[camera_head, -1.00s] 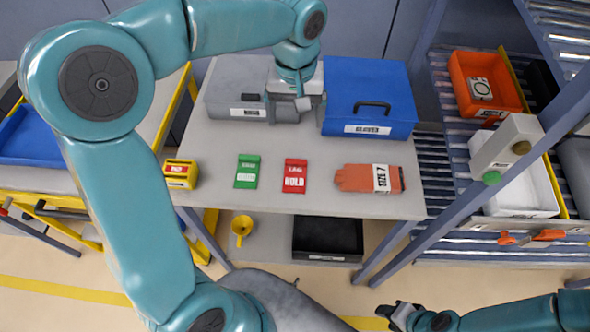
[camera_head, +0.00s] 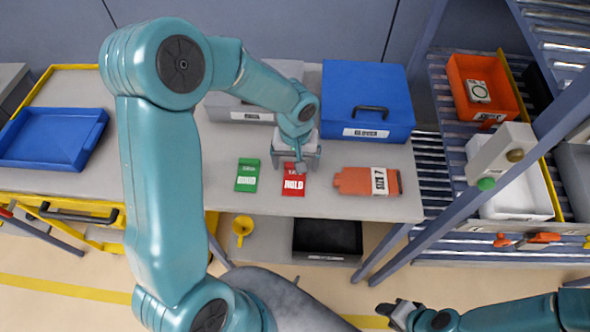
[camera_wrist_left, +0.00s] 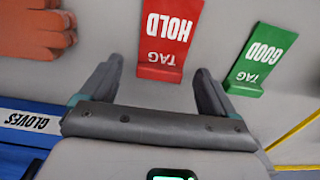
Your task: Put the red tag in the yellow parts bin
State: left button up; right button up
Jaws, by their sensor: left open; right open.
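The red tag (camera_head: 293,182), marked HOLD, lies flat on the grey table between the green tag and the glove. It also shows in the left wrist view (camera_wrist_left: 170,38). My left gripper (camera_head: 293,163) is open above the tag's far end. In the left wrist view, the open fingers (camera_wrist_left: 159,66) stand either side of the tag's near end, with nothing held. My right gripper (camera_head: 398,312) is open at the bottom right, far from the tag. No yellow parts bin shows clearly now; my left arm covers the table spot left of the green tag.
A green GOOD tag (camera_head: 247,175) lies left of the red one, an orange glove (camera_head: 352,181) right. A blue GLOVES box (camera_head: 366,88) and a grey case (camera_head: 250,103) stand behind. A blue tray (camera_head: 52,138) is at left. A rack with bins is at right.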

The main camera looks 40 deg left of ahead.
pick_arm(q)
jog(key=shift+w+f, duration=0.1)
jog(key=shift+f, duration=0.45)
jog(key=shift+s+r, duration=0.15)
jog(key=shift+s, duration=0.05)
jog(key=shift+c, duration=0.9)
jog(key=shift+w, duration=0.1)
jog(key=c, duration=1)
